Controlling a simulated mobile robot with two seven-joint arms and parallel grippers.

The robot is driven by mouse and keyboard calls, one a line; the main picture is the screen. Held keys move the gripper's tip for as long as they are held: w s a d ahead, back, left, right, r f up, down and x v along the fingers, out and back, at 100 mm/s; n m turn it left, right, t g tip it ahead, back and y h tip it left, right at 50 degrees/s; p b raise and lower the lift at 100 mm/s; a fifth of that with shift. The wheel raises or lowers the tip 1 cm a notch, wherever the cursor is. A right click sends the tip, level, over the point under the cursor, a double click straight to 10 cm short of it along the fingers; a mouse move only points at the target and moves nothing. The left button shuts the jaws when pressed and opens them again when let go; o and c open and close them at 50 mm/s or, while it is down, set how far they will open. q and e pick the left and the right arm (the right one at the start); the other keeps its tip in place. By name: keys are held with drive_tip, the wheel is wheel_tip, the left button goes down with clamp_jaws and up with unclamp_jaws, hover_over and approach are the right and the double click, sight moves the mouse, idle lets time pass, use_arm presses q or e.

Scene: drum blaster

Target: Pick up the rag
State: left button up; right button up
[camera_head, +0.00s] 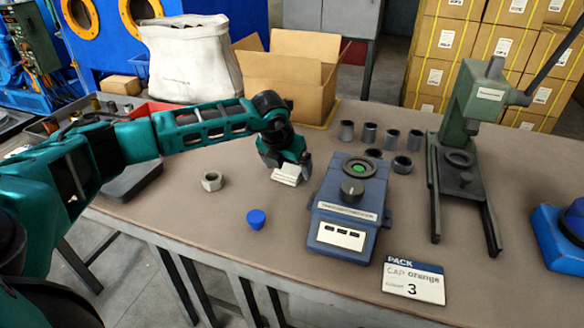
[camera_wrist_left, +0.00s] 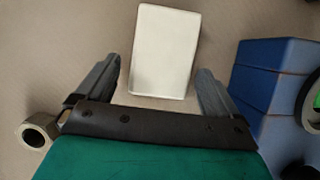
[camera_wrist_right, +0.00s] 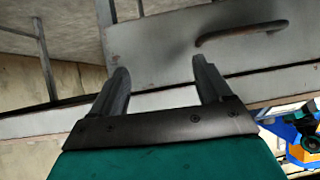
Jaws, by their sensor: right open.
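The rag is a folded cream-white block (camera_head: 288,174) lying on the brown table, left of the blue device. It also shows in the left wrist view (camera_wrist_left: 166,50). My left gripper (camera_head: 286,163) is low over the rag, pointing down. In the left wrist view its fingers (camera_wrist_left: 156,70) stand apart on either side of the rag, with a visible gap at each side. My right gripper (camera_wrist_right: 160,68) shows only in the right wrist view; it is open and empty, facing a grey panel with a handle.
The blue device (camera_head: 352,205) stands close right of the rag. A hex nut (camera_head: 212,181) and blue cap (camera_head: 256,219) lie to the left and front. Several dark cylinders (camera_head: 369,134), a green press (camera_head: 468,120), a cardboard box (camera_head: 285,85) and a sign (camera_head: 413,280) are on the table.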

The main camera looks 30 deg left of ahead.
use_arm(q)
drive_tip(key=c, duration=0.9)
use_arm(e)
drive_tip(key=shift+d, duration=0.1)
use_arm(q)
drive_tip(key=shift+r, duration=0.15)
drive_tip(key=shift+c, duration=0.2)
wheel_tip(320, 180, up, 11)
drive_tip(key=p, duration=0.2)
wheel_tip(320, 180, up, 9)
hover_over(288, 169)
use_arm(e)
drive_tip(key=shift+s+d+r, duration=0.25)
drive_tip(key=shift+d+r, duration=0.1)
drive_tip(key=shift+r, duration=0.25)
